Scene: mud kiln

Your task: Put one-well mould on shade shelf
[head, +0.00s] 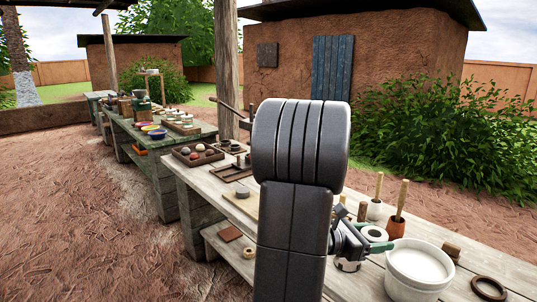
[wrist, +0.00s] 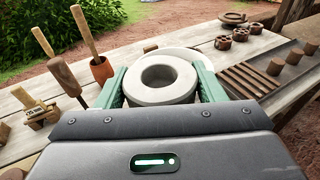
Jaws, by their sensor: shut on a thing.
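The one-well mould (wrist: 163,79) is a thick, pale grey round block with one round hollow in its middle. My gripper (wrist: 162,84) is shut on it, with a green finger on each side. In the head view the mould (head: 375,233) shows beside my arm, with my gripper (head: 372,240) around it, above the long table. My arm hides part of that area. A low board (head: 213,236) under the table may be the shade shelf; a reddish-brown slab (head: 230,233) and a pale ring (head: 248,252) lie on it.
A white bowl (head: 415,280) and a terracotta cup of tools (head: 395,228) stand near the gripper; a dark ring (head: 489,288) lies to the right. A slatted rack (wrist: 245,82) and several small brown pieces lie right in the wrist view. Dirt ground left of the table is clear.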

